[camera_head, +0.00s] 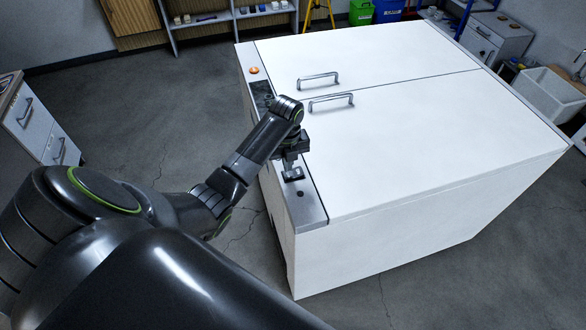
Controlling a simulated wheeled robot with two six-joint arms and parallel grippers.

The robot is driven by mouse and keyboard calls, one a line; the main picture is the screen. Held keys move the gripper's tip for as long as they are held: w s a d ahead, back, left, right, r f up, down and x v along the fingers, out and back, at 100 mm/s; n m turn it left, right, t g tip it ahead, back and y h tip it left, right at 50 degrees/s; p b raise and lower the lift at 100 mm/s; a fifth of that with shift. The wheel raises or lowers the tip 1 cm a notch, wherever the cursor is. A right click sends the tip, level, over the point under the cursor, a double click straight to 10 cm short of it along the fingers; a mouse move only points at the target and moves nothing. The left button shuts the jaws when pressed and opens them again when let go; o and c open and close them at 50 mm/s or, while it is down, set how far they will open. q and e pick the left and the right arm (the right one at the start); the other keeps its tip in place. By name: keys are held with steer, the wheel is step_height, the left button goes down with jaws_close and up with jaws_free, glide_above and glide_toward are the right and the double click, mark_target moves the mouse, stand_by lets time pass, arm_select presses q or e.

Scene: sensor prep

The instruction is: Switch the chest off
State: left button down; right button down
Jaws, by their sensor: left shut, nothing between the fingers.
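The chest (420,125) is a large white box with two lids on top, each with a metal handle. A grey metal control strip (309,211) runs along its left edge. On the strip are an orange round button (254,70) at the far end, a dark panel (262,92), a dark switch (293,175) and a small dark round spot (300,194) near the front corner. My left gripper (291,168) is shut and points down just above or at the dark switch; I cannot tell whether it touches. My right gripper is not in view.
Grey drawers (40,125) stand at the far left. A shelf unit (235,14) and green and blue bins (375,11) stand at the back. A white sink (552,95) is at the right. The floor left of the chest is clear.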

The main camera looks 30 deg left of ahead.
mark_target(288, 175)
arm_select(q)
steer(key=shift+r+p, duration=1.25)
steer(key=shift+r, duration=0.2)
steer(key=shift+r+p, duration=0.55)
steer(key=shift+r, duration=0.35)
